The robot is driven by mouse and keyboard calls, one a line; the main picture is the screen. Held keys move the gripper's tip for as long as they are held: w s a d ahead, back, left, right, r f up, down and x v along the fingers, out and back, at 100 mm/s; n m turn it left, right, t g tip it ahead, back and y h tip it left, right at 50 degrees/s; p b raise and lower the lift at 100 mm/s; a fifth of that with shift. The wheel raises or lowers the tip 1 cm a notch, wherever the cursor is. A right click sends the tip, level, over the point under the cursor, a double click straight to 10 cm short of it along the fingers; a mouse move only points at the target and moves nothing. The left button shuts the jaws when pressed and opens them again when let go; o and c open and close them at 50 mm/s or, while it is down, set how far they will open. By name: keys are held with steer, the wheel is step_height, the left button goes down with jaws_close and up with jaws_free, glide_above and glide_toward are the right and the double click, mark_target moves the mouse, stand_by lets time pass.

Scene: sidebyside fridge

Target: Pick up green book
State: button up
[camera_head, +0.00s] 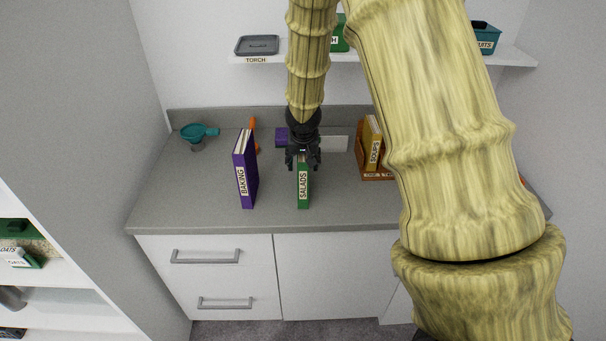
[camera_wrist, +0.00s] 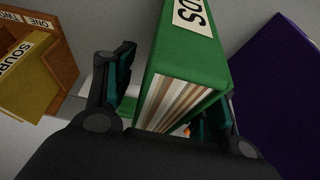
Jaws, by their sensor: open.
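The green book (camera_head: 303,188), labelled SALADS, stands upright on the grey counter near its front. My gripper (camera_head: 303,158) is right at the top of the book, open. In the wrist view the green book (camera_wrist: 190,60) lies between the two open fingers (camera_wrist: 165,95), one on each side of it. The left finger looks a little apart from the book; whether the right finger touches it cannot be told. The lower part of the right finger is partly hidden by the book.
A purple BAKING book (camera_head: 245,175) stands to the left. A yellow SOUPS book (camera_head: 372,145) sits in a wooden holder to the right. A teal strainer-like item (camera_head: 198,132) and an orange item (camera_head: 253,130) lie behind left. The counter front (camera_head: 200,215) is clear.

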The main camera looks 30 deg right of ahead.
jaws_close()
stand_by(0.3)
steer(key=shift+r, duration=0.2)
